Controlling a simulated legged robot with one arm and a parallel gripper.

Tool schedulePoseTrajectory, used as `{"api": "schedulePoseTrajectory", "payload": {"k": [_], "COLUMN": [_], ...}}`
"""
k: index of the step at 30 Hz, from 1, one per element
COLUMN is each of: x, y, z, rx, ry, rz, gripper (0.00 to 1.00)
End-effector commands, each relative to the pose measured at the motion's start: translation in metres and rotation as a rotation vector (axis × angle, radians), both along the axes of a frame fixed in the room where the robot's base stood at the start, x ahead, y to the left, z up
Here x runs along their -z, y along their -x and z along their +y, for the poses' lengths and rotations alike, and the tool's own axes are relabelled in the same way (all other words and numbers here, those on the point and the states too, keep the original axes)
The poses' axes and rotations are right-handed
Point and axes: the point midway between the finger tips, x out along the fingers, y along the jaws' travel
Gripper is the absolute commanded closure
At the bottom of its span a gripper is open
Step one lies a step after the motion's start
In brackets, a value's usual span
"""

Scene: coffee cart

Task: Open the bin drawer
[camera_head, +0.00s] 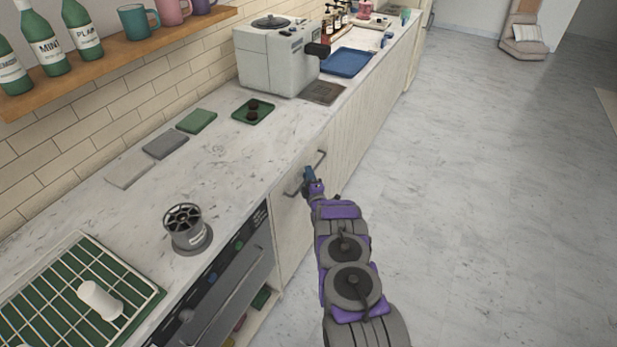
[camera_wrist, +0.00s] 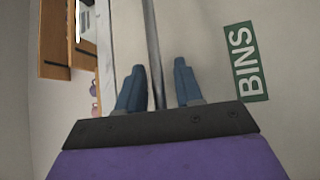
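The bin drawer is a pale wooden front (camera_head: 291,238) under the counter and looks shut, flush with the cabinet. Its metal bar handle (camera_head: 321,160) runs along the top of the front. A green "BINS" label (camera_wrist: 246,62) shows on the front in the wrist view. My gripper (camera_head: 309,176) is at the handle. In the wrist view my gripper (camera_wrist: 160,72) is open, with its two blue fingers either side of the handle bar (camera_wrist: 153,50). A gap shows between the bar and the right finger; the bar is close to the left finger. My wrist hides part of the bar.
The marble counter (camera_head: 235,150) runs along the left, with a coffee machine (camera_head: 275,62), a grinder-like cup (camera_head: 186,228) and a drying rack (camera_head: 75,290). An oven-like appliance (camera_head: 225,285) sits left of the drawer. The floor (camera_head: 480,190) on the right is clear.

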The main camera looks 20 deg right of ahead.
Motion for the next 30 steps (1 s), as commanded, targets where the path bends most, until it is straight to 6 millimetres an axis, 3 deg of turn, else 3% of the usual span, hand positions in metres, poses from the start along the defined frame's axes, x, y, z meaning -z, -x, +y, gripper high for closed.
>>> {"api": "schedulePoseTrajectory", "payload": {"k": [7, 18, 30], "x": [0.0003, 0.0003, 0.0018], "y": [-0.0004, -0.0005, -0.0011], "z": [-0.0027, 0.0014, 0.0058], "rx": [0.001, -0.001, -0.009], "ry": [-0.001, 0.002, 0.003], "rz": [0.0, 0.001, 0.004], "gripper": [0.66, 1.0, 1.0]}}
